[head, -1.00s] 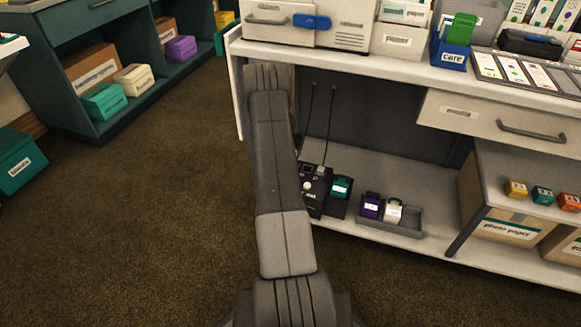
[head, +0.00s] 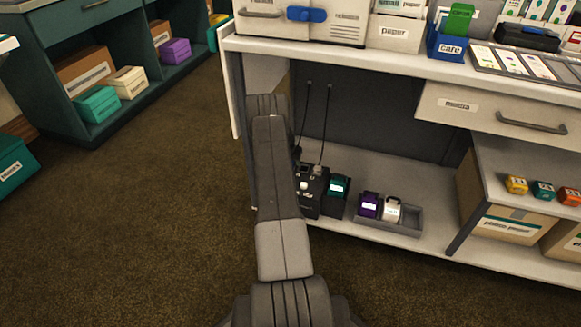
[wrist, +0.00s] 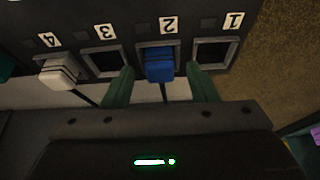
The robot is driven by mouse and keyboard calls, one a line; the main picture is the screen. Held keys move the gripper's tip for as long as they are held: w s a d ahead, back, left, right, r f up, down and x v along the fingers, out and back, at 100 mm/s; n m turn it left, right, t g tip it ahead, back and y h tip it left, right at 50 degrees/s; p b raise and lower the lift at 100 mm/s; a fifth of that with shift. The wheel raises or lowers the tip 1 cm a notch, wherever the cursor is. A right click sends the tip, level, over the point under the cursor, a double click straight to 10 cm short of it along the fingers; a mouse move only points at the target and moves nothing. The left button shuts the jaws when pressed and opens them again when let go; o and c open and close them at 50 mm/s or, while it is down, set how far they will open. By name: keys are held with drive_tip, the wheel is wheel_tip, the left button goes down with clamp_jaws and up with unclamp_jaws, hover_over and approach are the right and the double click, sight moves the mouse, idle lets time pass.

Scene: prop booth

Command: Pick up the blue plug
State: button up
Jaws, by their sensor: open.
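The blue plug (wrist: 159,66) sits in the socket marked 2 of a dark numbered socket panel (wrist: 188,20) in the wrist view. Its cord runs down toward my gripper. My gripper (wrist: 160,78) is open, with one green finger on each side of the blue plug and gaps showing between. In the head view my arm reaches toward the lower bay of the white desk and hides my gripper and the blue plug.
A white plug (wrist: 58,72) is in socket 4; sockets 3 (wrist: 107,62) and 1 (wrist: 213,52) are empty. In the head view a black device (head: 312,188) stands on the low shelf, beside a grey tray (head: 405,226). The desk top (head: 400,62) overhangs the bay.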

drive_tip(key=c, duration=1.1)
wheel_tip(320, 180, up, 10)
drive_tip(key=p, duration=0.3)
